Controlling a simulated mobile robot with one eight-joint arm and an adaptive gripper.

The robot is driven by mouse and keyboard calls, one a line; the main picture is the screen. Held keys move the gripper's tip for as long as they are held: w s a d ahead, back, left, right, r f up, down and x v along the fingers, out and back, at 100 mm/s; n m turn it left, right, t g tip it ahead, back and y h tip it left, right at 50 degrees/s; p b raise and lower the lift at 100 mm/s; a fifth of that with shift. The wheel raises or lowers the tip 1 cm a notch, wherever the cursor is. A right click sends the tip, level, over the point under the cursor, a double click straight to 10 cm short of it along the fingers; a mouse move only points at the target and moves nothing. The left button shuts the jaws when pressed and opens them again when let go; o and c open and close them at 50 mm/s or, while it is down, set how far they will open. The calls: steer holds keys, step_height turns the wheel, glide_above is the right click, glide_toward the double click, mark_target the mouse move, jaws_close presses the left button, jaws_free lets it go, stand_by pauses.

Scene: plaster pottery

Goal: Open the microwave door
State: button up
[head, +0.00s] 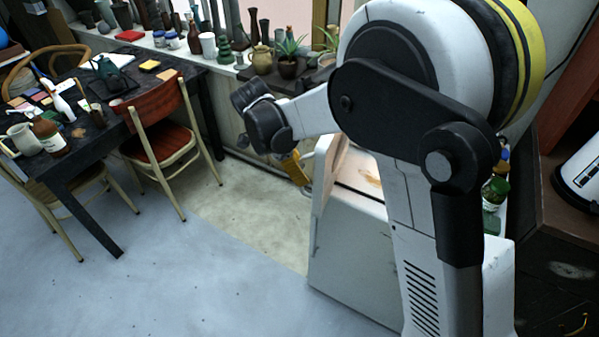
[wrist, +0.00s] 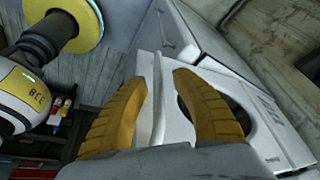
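In the wrist view a white appliance (wrist: 262,128) with a dark round area stands behind my right finger; it may be the microwave, but I cannot tell for sure. A narrow white upright strip (wrist: 158,100), perhaps a door edge or handle, shows between my fingers. My gripper (wrist: 162,80) has its two yellow fingers apart, one on each side of the strip, with no clear contact. In the head view my gripper (head: 296,168) is partly seen beside a white box-shaped unit (head: 350,245), which my arm largely hides.
A dark table (head: 75,165) with pottery and bottles stands at left, with a red chair (head: 160,115) beside it. A window sill (head: 180,52) holds vases and plants. Green bottles (head: 495,190) stand behind my arm. The grey floor (head: 200,285) in front is clear.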

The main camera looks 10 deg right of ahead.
steer(key=shift+a+r, duration=0.1)
steer(key=shift+r, duration=0.05)
steer(key=v, duration=1.1)
steer(key=shift+r, duration=0.35)
steer(key=s+d+r+n+t+y, duration=0.2)
steer(key=s+d+r+n+y, duration=0.1)
steer(key=s+d+n, duration=0.6)
steer(key=s+d+f+n+t+y+b, duration=0.1)
steer(key=s+d+f+n+t, duration=0.3)
steer(key=s+d+n, duration=0.3)
steer(key=s+n, duration=0.1)
steer(key=s, duration=0.3)
steer(key=shift+t+y+b, duration=0.3)
steer(key=shift+b, duration=0.05)
